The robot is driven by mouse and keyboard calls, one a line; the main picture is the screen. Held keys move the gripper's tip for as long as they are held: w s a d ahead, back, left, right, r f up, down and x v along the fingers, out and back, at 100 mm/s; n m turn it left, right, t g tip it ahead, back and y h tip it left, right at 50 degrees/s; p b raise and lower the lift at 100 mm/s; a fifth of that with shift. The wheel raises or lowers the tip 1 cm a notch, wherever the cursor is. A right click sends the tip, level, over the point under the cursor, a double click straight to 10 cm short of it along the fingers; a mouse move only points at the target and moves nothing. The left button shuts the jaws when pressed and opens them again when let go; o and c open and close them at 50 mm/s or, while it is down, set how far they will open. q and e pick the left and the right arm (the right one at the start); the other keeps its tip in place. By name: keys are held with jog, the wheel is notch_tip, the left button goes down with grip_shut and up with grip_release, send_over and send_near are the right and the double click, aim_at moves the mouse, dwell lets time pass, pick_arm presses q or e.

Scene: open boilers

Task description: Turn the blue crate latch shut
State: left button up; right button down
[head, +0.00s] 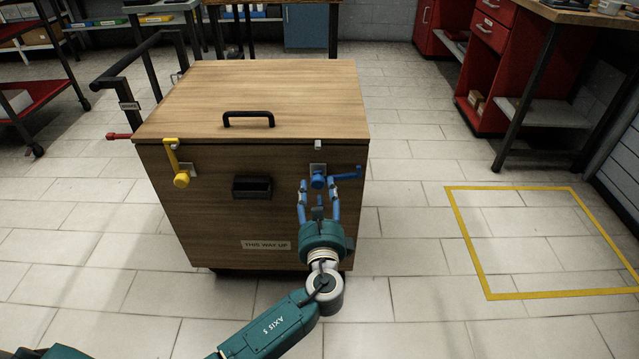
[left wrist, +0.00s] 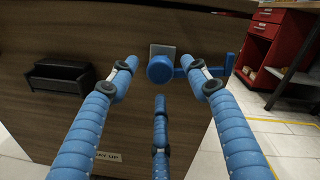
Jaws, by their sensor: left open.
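The blue latch (head: 319,181) is on the front of the wooden crate (head: 215,215), near its upper right corner. Its round knob sits on a grey plate, and its arm points sideways to the right with a short upturned end. In the left wrist view the blue latch (left wrist: 161,69) is ahead, between and beyond my fingertips. My left gripper (head: 318,188) is open, with its fingers on either side of the knob. Whether a finger touches the latch arm I cannot tell. My right gripper is not in view.
A yellow latch (head: 181,179) is at the crate's upper left, its arm pointing up to the lid edge. A black lid handle (head: 248,119) and a black front pull (head: 252,187) are nearby. Red cabinets (head: 490,60) stand right. The yellow floor square (head: 540,240) is empty.

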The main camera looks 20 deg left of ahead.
aim_at(318, 186)
pick_arm(q)
jog(key=x, duration=0.5)
jog(key=shift+b, duration=0.35)
